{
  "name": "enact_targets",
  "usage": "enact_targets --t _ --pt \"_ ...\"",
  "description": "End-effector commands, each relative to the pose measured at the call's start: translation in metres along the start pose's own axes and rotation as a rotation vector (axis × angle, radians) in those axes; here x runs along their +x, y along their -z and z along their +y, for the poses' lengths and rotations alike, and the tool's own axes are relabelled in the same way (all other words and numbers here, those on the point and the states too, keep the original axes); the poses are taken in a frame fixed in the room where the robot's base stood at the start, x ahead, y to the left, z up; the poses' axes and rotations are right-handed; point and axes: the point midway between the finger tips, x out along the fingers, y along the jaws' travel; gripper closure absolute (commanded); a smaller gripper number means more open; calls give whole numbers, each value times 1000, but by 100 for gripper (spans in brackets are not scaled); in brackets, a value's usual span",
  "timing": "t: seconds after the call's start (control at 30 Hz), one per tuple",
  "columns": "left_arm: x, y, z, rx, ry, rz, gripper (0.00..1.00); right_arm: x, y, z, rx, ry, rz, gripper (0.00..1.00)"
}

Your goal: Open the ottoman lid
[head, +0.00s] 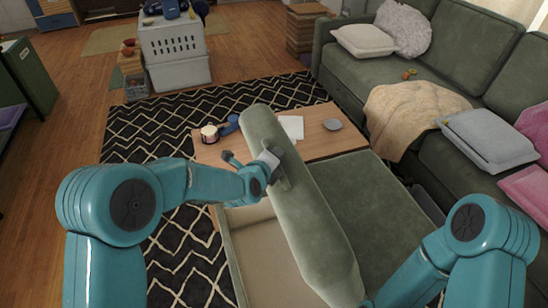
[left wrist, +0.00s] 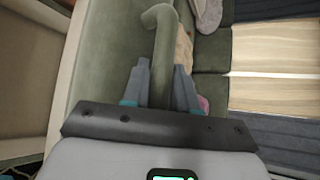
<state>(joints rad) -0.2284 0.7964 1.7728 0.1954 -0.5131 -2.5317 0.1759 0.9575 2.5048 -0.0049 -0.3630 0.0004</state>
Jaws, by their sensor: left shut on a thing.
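The green padded ottoman lid (head: 310,220) is raised and tilted, with its long edge towards me. To its left, the open ottoman box (head: 248,250) shows a pale interior. My left gripper (head: 278,168) is at the lid's edge, around its green handle. In the left wrist view, the two grey fingers (left wrist: 161,80) are shut on the curved handle (left wrist: 162,45), which runs between them. The lid (left wrist: 100,60) also shows there beside the handle. My right arm enters at the lower right of the head view; its gripper is not visible.
A low wooden table (head: 315,143) stands just beyond the lid, holding a cup (head: 209,133) and a grey dish (head: 332,124). A green sofa (head: 365,75) with cushions and a beige blanket (head: 410,110) lines the right. A patterned rug (head: 140,130) covers the floor at left.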

Motion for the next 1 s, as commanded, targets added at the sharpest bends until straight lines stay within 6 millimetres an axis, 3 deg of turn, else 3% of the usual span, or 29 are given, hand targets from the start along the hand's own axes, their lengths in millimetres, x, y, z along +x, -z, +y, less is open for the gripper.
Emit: enact_targets --t 0.1,0.13,0.2,0.63,0.77,1.0 --pt "0 -1 0 0 0 -2 100 0 0 0 0 0 0 53" --pt "0 -1 0 0 0 -2 69 0 0 0 0 0 0 53" --pt "0 -1 0 0 0 -2 52 0 0 0 0 0 0 53" --pt "-6 2 -1 1 -3 2 52 1 0 0 0 0 0 53" --pt "-31 2 -1 1 -1 0 52 2 0 1 0 0 0 53" --pt "-96 0 -3 1 4 -3 52 4 0 2 0 0 0 53"
